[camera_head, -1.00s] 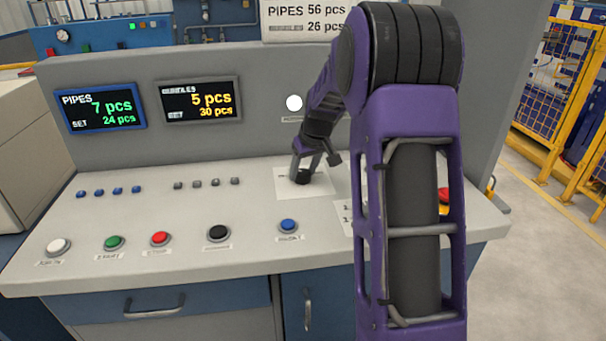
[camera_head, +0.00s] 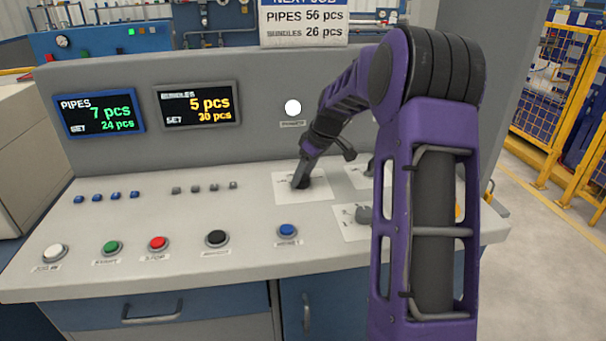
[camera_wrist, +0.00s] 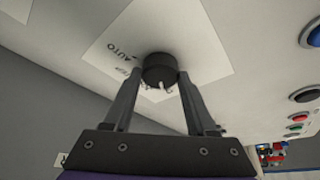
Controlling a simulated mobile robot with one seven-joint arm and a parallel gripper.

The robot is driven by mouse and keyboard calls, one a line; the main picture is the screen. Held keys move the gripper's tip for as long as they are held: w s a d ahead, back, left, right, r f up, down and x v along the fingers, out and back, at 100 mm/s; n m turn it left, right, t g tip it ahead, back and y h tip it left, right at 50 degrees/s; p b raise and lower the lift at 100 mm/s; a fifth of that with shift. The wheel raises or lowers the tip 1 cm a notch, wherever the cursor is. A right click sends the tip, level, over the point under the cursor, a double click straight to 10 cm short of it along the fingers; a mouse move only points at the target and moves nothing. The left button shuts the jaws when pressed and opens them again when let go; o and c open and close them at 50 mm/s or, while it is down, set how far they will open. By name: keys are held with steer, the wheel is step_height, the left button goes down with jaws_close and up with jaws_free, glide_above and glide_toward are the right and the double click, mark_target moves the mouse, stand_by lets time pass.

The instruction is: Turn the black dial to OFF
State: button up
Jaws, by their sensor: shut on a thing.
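The black dial (camera_wrist: 160,70) sits on a white label plate (camera_wrist: 205,45) in the wrist view. The word AUTO and a second, hard-to-read word are printed beside it; an OFF mark cannot be made out. My gripper (camera_wrist: 158,88) is shut on the dial, with one finger on each side. In the head view my gripper (camera_head: 301,184) reaches down onto the label plate (camera_head: 316,188) on the console, and its fingers hide most of the dial.
The sloped console (camera_head: 150,210) carries white, green, red, black and blue push buttons along its front. A grey knob (camera_head: 363,214) on another label plate stands to the right, near my arm. Two displays (camera_head: 98,114) (camera_head: 197,104) and a white lamp (camera_head: 293,107) are on the upright panel.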

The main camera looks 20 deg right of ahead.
steer(key=o, duration=1.4)
steer(key=p+v, duration=0.2)
steer(key=v, duration=1.5)
steer(key=shift+r, duration=0.25)
